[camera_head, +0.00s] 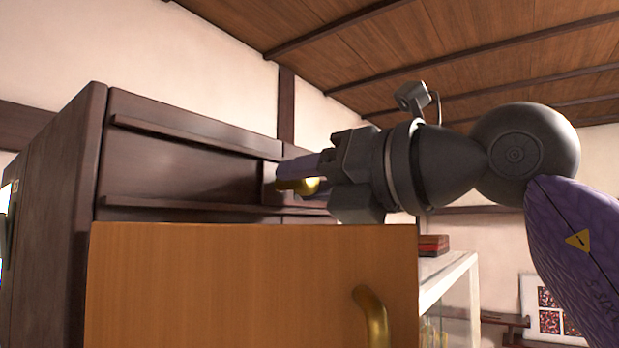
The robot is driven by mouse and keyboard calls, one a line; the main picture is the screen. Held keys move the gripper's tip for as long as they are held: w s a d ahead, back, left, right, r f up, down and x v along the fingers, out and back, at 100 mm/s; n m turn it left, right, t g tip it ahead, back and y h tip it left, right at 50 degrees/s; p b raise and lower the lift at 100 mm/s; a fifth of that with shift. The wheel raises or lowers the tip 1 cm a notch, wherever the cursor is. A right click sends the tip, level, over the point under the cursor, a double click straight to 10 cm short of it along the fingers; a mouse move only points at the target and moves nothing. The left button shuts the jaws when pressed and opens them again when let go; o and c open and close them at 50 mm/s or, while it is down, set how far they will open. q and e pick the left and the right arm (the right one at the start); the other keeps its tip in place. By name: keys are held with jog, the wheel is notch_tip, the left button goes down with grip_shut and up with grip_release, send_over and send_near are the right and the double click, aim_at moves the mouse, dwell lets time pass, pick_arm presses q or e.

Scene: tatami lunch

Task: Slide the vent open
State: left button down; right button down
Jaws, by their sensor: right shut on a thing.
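The vent is a dark brown panel (185,165) set between two wooden rails high on the dark cabinet. A small brass knob (313,187) shows at its right end. My right gripper (290,177) reaches in from the right and is shut on the knob. Its fingers and body hide part of the knob and the rails' right ends. My left gripper is not in view.
A lighter wooden door or panel (220,285) with a curved brass handle (373,318) stands in front, below the rails. A glass-sided case (450,300) with a reddish box (433,244) on top is at right. The space above the cabinet is clear.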

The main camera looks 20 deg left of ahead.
jog(key=s+b, duration=0.1)
jog(key=s+a+b, duration=0.1)
jog(key=shift+s+f, duration=0.15)
jog(key=shift+s, duration=0.2)
jog(key=shift+s+a+r, duration=0.15)
jog(key=shift+s+r, duration=0.05)
jog(key=shift+s, duration=0.25)
jog(key=shift+w, duration=0.1)
jog(key=c, duration=0.6)
grip_release()
jog(key=shift+w, duration=0.15)
jog(key=shift+o, duration=1.1)
jog(key=shift+r, duration=0.4)
notch_tip(320, 180, up, 9)
jog(key=p, duration=0.3)
jog(key=shift+p, duration=0.3)
